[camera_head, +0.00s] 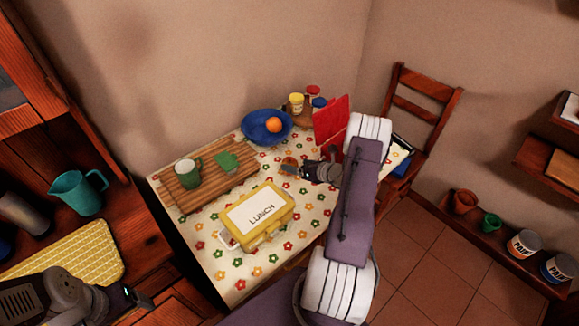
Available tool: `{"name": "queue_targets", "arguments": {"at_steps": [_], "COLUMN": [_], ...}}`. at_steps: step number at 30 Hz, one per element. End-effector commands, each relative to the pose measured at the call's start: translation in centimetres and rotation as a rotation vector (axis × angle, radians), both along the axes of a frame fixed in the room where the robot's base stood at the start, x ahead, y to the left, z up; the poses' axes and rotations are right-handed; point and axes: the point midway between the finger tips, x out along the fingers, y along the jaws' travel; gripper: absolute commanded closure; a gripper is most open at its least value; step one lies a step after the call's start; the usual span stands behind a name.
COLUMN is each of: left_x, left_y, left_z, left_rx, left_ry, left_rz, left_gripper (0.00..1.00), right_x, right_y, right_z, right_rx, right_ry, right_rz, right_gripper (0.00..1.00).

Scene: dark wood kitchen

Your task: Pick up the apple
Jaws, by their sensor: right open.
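My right gripper (287,171) reaches left over the flowered table, its jaws open. A small orange-brown thing (289,162) shows right beside its fingertips, partly hidden; it may be the apple, but I cannot tell for sure. I cannot tell whether the fingers touch it. An orange round fruit (273,125) lies in the blue bowl (252,134) behind the gripper. My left gripper (138,298) is at the lower left, near the counter's edge, away from the table things; its jaw opening is not clear.
A yellow lunch box (279,226) stands in front of the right gripper. A wooden board (205,200) with a green mug (187,174) lies left. Jars (296,102) and a red upright thing (331,121) stand behind. Flowered cloth (230,262) is bare at the front.

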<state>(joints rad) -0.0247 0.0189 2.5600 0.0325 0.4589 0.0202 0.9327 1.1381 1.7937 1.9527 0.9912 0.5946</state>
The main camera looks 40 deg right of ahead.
Motion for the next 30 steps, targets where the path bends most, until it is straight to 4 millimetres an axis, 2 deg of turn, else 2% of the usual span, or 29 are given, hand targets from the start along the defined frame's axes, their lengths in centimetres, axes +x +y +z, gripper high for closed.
{"name": "queue_targets", "arguments": {"at_steps": [3,6,12,14,20,21,30], "left_x": [0.0,0.0,0.0,0.0,0.0,0.0,0.0], "left_y": [0.0,0.0,0.0,0.0,0.0,0.0,0.0], "left_z": [0.2,0.2,0.2,0.2,0.2,0.2,0.2], "left_rx": [0.0,0.0,0.0,0.0,0.0,0.0,0.0], "left_ry": [0.0,0.0,0.0,0.0,0.0,0.0,0.0], "left_rz": [0.0,0.0,0.0,0.0,0.0,0.0,0.0], "left_gripper": [0.22,0.22,0.22,0.22,0.22,0.22,0.22], "right_x": [1.9,2.6,2.7,2.7,2.7,2.7,2.7], "right_y": [0.3,0.4,0.4,0.4,0.4,0.3,0.3], "right_z": [-1.0,-1.4,-1.4,-1.4,-1.4,-1.4,-0.8], "right_rx": [0.0,0.001,0.0,0.0,0.0,0.0,-0.001], "right_ry": [0.0,0.001,0.0,0.0,0.0,0.0,-0.001], "right_rz": [0.004,0.001,0.0,0.0,0.0,0.0,0.0], "right_gripper": [0.15,0.15,0.15,0.29,0.84,0.88,0.88]}}
